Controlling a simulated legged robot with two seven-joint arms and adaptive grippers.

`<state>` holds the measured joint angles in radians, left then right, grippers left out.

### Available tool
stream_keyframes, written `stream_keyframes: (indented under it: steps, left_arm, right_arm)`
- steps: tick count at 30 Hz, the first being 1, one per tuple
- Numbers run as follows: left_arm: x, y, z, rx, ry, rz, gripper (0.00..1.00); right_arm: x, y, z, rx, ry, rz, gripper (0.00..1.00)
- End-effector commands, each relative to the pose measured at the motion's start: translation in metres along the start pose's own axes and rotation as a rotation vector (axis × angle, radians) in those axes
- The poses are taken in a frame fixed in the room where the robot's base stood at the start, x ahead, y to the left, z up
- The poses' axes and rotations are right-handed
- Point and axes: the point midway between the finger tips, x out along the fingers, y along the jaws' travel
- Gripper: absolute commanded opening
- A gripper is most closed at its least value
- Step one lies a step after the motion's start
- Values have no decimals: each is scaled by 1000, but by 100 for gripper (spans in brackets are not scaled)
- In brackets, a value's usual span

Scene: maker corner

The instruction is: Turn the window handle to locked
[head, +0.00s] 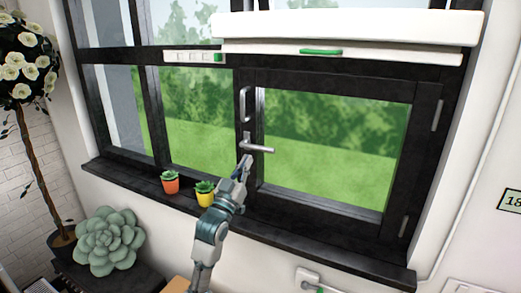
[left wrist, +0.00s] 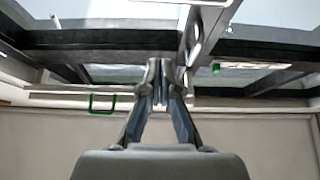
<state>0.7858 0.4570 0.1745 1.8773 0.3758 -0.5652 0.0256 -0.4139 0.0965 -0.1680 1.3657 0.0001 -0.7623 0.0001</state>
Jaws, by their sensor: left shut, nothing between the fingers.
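The window handle (head: 258,148) is a grey lever on the dark frame of the lower right pane. In the head view it lies about level and points right from its mount. My left gripper (head: 244,164) is shut and empty, just below and left of the lever; I cannot tell if they touch. In the left wrist view the shut fingertips (left wrist: 160,68) meet in front of the dark window frame. Light grey metal handle parts (left wrist: 194,38) show just right of them, partly cut off by the top edge. My right gripper is in neither view.
An orange pot (head: 171,186) and a yellow pot (head: 205,197), each with a succulent, stand on the dark sill (head: 330,236) near my left arm. A grey pull handle (head: 245,104) is above the lever. A white blind housing (head: 350,30) crosses the top.

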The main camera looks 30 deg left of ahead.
Motion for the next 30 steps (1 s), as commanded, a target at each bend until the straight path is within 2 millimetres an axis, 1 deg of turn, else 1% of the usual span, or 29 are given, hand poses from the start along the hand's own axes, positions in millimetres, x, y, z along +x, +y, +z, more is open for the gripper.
stream_keyframes:
  steps: [5,8,11,18,20,21,24,30]
  left_arm:
    - [6,0,0,-1,-1,0,0]
    - [20,0,-1,-2,0,-1,0]
    - [39,0,-2,-1,-1,0,0]
    - [91,0,-2,-1,-2,0,0]
    - [103,0,-2,-2,-1,0,0]
    - [99,1,8,-1,-6,1,0]
    - [92,1,24,0,-6,1,0]
    - [87,0,38,-1,-3,1,0]
  right_arm:
    - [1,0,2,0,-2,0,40]
    - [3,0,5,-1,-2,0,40]
    - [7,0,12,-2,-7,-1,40]
    - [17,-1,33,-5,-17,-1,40]
    - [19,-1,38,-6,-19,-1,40]
    - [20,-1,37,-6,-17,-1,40]
    - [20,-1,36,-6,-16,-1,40]
    - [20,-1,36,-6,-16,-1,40]
